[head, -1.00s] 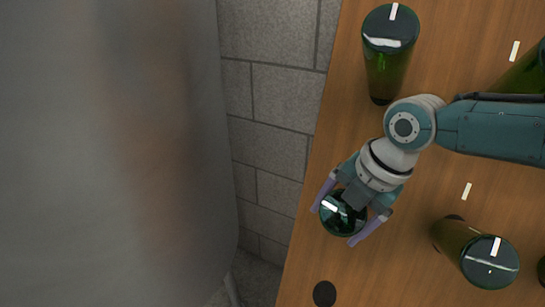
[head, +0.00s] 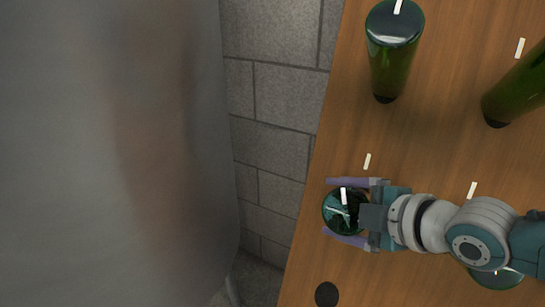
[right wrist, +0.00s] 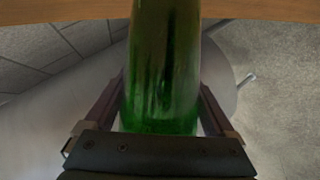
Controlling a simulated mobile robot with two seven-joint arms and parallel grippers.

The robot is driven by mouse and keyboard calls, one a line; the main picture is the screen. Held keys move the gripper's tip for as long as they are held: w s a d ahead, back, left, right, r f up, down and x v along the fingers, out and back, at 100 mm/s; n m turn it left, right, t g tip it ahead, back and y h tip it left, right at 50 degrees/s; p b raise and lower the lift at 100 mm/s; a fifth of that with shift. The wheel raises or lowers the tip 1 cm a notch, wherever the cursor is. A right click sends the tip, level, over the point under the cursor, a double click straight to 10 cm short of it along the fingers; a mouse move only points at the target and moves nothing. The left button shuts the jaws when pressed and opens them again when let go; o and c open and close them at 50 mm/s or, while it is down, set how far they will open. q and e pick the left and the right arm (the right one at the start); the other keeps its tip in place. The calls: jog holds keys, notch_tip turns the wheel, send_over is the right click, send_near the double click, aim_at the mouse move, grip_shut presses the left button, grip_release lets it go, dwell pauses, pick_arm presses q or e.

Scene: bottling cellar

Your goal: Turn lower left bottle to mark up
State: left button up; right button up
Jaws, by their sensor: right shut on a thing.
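The lower left bottle (head: 335,222) is dark green and stands in the wooden rack board with its round base facing the camera. Its white mark (head: 343,196) lies on the upper part of the base and points almost straight up in the picture. My right gripper (head: 328,207) comes in from the right, with one purple finger above the bottle and one below, shut on it. In the right wrist view the green bottle (right wrist: 162,70) stands between the two fingers. Its neck end is hidden. My left gripper is not in view.
Another green bottle (head: 391,65) stands above, and one (head: 517,90) at the upper right. A bottle (head: 497,278) at the lower right is mostly hidden by my arm. White strips such as this one (head: 367,161) sit on the board (head: 440,110). An empty hole (head: 326,294) is below.

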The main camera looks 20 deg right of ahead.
jog(key=m+t+h, duration=0.1)
jog(key=m+t, duration=0.1)
jog(key=shift+w+m+b, duration=0.1)
jog(key=shift+m+b, duration=0.25)
jog(key=shift+m, duration=0.05)
jog(key=shift+d+r+m+t+h, duration=0.15)
jog(key=shift+m+t+h, duration=0.25)
jog(key=shift+m+t, duration=0.25)
jog(key=shift+b, duration=0.3)
jog(key=o, duration=1.1)
jog(key=shift+c, duration=0.2)
jog(key=shift+r, duration=0.1)
jog(key=shift+r, duration=0.1)
